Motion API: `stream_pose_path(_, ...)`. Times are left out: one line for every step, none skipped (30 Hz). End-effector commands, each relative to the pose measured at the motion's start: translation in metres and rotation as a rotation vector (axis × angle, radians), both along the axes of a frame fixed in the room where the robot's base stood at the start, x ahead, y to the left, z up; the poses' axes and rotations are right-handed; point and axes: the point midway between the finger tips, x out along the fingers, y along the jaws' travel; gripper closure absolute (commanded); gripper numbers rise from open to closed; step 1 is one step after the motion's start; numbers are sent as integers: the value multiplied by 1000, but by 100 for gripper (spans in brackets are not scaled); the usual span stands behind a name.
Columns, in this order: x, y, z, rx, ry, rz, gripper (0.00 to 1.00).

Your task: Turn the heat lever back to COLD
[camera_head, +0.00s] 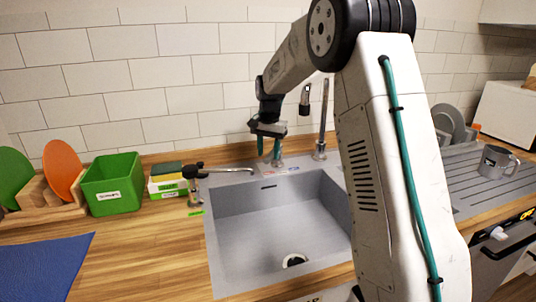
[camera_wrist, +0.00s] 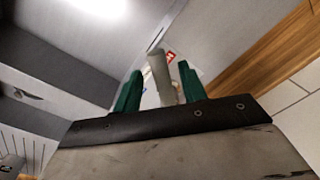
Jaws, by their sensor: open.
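The heat lever (camera_wrist: 158,75) is a short pale grey post at the back rim of the sink. In the wrist view it stands between my two green fingers, with a gap visible on each side. A small label with red and blue marks (camera_wrist: 171,57) lies beside its base. My gripper (camera_head: 268,147) is open above the back of the sink, pointing down. In the head view the lever (camera_head: 277,160) shows only as a small grey piece below the fingertips. I cannot tell which setting the lever is at.
The sink basin (camera_head: 240,225) is empty. A tall faucet (camera_head: 321,130) stands right of my gripper. A black-handled tap (camera_head: 195,172) stands at the basin's left. A green box (camera_head: 112,185) and sponges (camera_head: 167,178) lie further left. A grey mug (camera_head: 495,163) is on the right drainer.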

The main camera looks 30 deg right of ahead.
Motion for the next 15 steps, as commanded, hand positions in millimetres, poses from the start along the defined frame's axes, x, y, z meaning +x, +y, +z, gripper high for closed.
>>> stream_pose_path(0, 0, -6, 1, 2, 0, 58)
stream_pose_path(0, 0, -9, 0, 1, 0, 58)
stream_pose_path(0, 0, -11, 0, 1, 0, 58)
stream_pose_path(0, 0, -12, 1, 1, 0, 58)
stream_pose_path(0, 0, -13, 1, 1, 0, 58)
stream_pose_path(0, 0, -14, 0, 0, 0, 58)
stream_pose_path(0, 0, -14, 0, 0, 0, 58)
stream_pose_path(0, 0, -14, 0, 0, 0, 58)
stream_pose_path(0, 0, -14, 0, 0, 0, 58)
stream_pose_path(0, 0, -14, 0, 0, 0, 58)
stream_pose_path(0, 0, -14, 0, 0, 0, 58)
stream_pose_path(0, 0, -14, 0, 0, 0, 58)
stream_pose_path(0, 0, -14, 0, 0, 0, 61)
stream_pose_path(0, 0, -14, 0, 0, 0, 70)
stream_pose_path(0, 0, -14, 0, 0, 0, 81)
